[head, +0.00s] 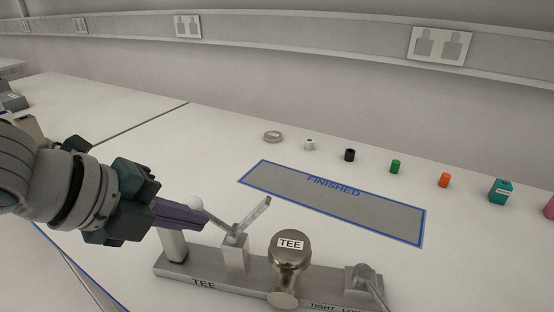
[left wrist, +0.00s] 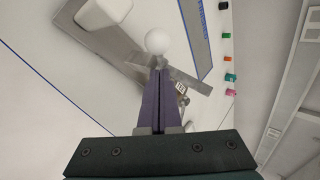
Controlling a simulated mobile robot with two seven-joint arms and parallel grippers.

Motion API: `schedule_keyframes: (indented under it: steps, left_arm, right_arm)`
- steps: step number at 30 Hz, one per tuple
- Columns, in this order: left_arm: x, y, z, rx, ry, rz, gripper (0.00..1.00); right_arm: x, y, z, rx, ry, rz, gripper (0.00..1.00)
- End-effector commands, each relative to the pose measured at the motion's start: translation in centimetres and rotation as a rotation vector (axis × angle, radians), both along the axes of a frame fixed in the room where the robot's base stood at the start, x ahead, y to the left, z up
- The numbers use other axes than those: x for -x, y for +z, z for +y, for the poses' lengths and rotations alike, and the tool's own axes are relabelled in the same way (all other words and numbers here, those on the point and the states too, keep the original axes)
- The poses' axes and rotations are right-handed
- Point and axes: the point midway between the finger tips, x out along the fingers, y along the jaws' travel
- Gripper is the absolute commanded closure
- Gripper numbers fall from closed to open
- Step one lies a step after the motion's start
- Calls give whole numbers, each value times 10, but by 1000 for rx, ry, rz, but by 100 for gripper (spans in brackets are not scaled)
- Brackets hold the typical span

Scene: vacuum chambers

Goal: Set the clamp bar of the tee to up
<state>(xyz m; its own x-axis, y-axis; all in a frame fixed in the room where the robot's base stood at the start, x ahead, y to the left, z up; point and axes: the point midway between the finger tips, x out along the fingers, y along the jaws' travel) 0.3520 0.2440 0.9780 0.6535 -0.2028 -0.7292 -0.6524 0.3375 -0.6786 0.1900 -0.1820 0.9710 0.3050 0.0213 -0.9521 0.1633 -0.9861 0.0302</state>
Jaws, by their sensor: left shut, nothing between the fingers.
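The tee (head: 290,262) is a shiny metal body with a round top labelled TEE. It sits on a long grey base (head: 215,280) also marked TEE. A small post (head: 235,252) on the base carries a flat metal bar (head: 254,214) slanting up to the right and a thin rod slanting up to the left to a white ball (head: 194,202). I cannot tell for certain which piece is the clamp bar. My left gripper (head: 202,219) has its purple fingers shut and empty, with the tips close by the ball. The ball (left wrist: 158,41) shows just beyond the fingertips in the left wrist view; contact is unclear.
A lever block (head: 362,278) stands at the base's right end near TIGHT lettering. A blue-edged FINISHED mat (head: 335,201) lies behind the tee, empty. Several small coloured parts, including a black cylinder (head: 350,155) and a teal block (head: 501,191), stand along the back.

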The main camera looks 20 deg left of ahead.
Motion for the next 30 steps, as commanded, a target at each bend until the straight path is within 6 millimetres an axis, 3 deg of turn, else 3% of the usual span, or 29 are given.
schedule_keyframes:
  steps: [6,30]
  left_arm:
    - [-12,-7,8,1,-1,-1,100]
    - [-17,-18,20,0,1,1,100]
  right_arm:
    - [0,-2,-1,2,1,-1,100]
    - [0,-3,-2,6,4,-2,100]
